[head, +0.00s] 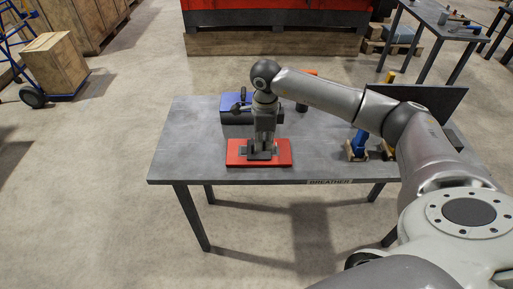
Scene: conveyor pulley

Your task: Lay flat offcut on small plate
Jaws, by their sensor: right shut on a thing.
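A flat red plate (282,159) lies on the grey table, near its front edge. My right gripper (260,150) points straight down over the middle of this plate. Its fingers are shut on a small dark grey piece (260,156), which looks like the flat offcut. The piece is low over the plate; I cannot tell whether it touches it. The fingers hide part of the piece and of the plate's middle. My left gripper is not in view.
A blue-topped dark box (238,103) stands just behind the plate. A blue tool (359,143) stands in a wooden holder to the right, beneath my right arm. A dark upright panel (440,97) is at the table's right. The table's left front (190,160) is clear.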

